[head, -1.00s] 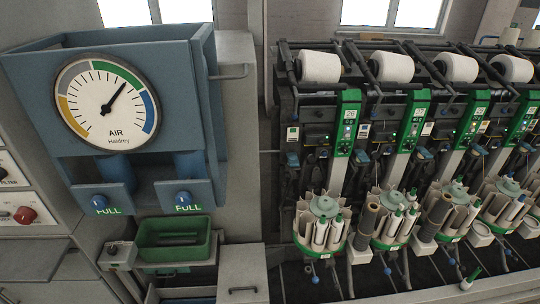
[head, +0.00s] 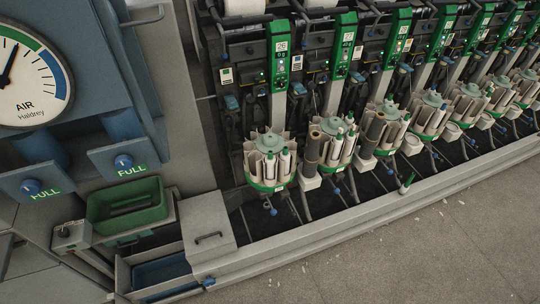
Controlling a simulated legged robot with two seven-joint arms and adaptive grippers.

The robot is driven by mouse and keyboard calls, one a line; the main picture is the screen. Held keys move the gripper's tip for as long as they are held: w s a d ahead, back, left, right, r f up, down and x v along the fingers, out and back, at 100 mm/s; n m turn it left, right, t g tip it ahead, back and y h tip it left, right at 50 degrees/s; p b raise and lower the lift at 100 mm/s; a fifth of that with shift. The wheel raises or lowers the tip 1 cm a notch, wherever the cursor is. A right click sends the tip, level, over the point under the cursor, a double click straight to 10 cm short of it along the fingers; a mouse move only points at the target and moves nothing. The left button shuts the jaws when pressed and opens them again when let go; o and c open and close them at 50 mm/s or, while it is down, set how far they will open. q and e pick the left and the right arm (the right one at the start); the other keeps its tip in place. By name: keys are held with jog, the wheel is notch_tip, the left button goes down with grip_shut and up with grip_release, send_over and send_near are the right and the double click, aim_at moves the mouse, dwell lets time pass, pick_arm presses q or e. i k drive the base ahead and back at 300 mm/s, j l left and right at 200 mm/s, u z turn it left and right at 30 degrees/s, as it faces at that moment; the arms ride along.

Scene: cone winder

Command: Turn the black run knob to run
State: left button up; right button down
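A small grey control box (head: 79,239) stands at the lower left, beside the green tray. A small dark knob (head: 64,232) sits on it; it may be the black run knob. Its label and the way it points are too small to read. Neither of my grippers is in view.
The green tray (head: 164,213) stands right of the box, above a blue bin (head: 160,272). A blue cabinet with an AIR gauge (head: 30,80) is at upper left. A row of winding units with green panels (head: 281,47) runs to the right. The floor (head: 430,240) at lower right is mostly clear.

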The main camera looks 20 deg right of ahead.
aim_at(63, 232)
jog(key=u, duration=1.45)
